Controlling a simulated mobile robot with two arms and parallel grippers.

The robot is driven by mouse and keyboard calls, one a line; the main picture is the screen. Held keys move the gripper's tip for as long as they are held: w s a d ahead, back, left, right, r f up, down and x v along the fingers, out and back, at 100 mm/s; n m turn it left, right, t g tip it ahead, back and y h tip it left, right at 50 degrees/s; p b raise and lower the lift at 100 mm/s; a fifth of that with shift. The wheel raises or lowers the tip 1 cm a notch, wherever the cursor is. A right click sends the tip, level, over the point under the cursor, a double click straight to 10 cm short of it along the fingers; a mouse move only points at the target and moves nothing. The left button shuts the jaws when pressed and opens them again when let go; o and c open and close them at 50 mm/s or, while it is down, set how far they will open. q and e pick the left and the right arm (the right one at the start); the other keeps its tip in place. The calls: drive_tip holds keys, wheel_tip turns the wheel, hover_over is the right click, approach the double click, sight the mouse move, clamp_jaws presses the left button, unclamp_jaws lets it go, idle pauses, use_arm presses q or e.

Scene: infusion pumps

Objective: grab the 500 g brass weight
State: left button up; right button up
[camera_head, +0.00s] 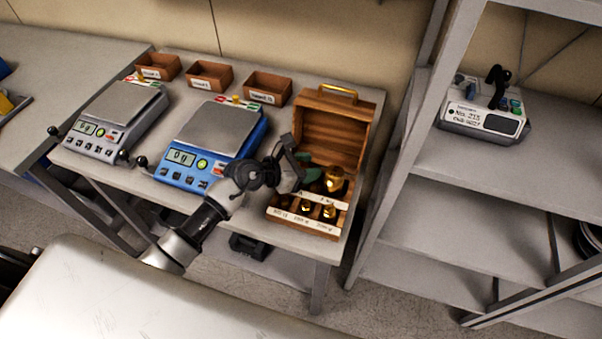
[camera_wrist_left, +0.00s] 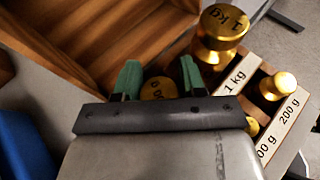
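The wooden weight box (camera_head: 334,121) stands open at the right end of the table. My left gripper (camera_head: 307,170) is over the box, its green-tipped fingers pointing into it. In the left wrist view the gripper (camera_wrist_left: 160,78) has its fingers apart, on either side of a brass weight (camera_wrist_left: 158,88). Its top reads "00 g"; the first digit is hidden, and the gripper's bar covers its lower part. I cannot tell whether the fingers touch it. The 1 kg brass weight (camera_head: 335,178) stands beside it and shows large in the wrist view (camera_wrist_left: 222,30). My right gripper is not in view.
Smaller brass weights (camera_head: 329,211) stand in the box's front row, behind a label strip. A blue scale (camera_head: 211,143) and a grey scale (camera_head: 117,119) are to the left. Small wooden trays (camera_head: 209,75) line the back. A shelf (camera_head: 455,178) stands close on the right.

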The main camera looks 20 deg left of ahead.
use_arm(q)
clamp_jaws()
drive_tip(key=shift+w+r, duration=0.1)
